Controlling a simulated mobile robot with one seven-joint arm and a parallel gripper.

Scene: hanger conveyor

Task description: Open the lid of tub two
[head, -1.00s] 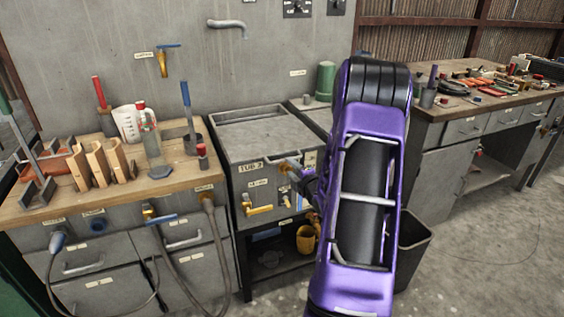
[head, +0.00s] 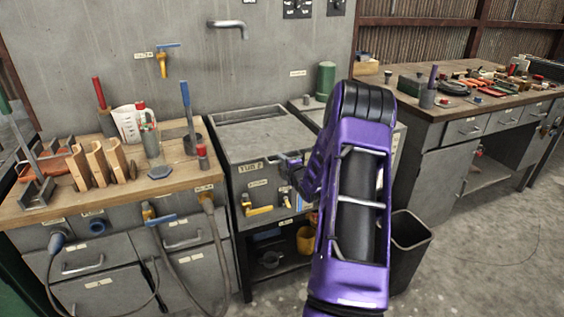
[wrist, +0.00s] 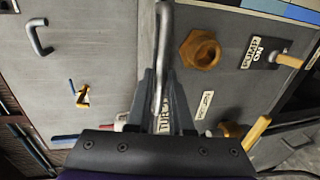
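Tub two is a grey metal box labelled "TUB 2", and its flat grey lid (head: 258,137) lies level on top in the head view. My gripper (head: 287,165) is at the tub's upper front edge, near its right side. In the wrist view, a silver bar handle (wrist: 164,35) runs between the two fingers of my gripper (wrist: 160,78), with part of a "TUB" label (wrist: 163,125) showing behind. The fingers are close on both sides of the bar. I cannot tell whether they touch it. My arm hides the tub's right side in the head view.
A brass nut fitting (wrist: 200,48) and a yellow-handled valve (head: 258,210) are on the tub front. A wooden-topped bench (head: 110,185) with tools stands left. A dark bin (head: 410,245) is right of my arm, and a cluttered workbench (head: 440,105) stands behind it.

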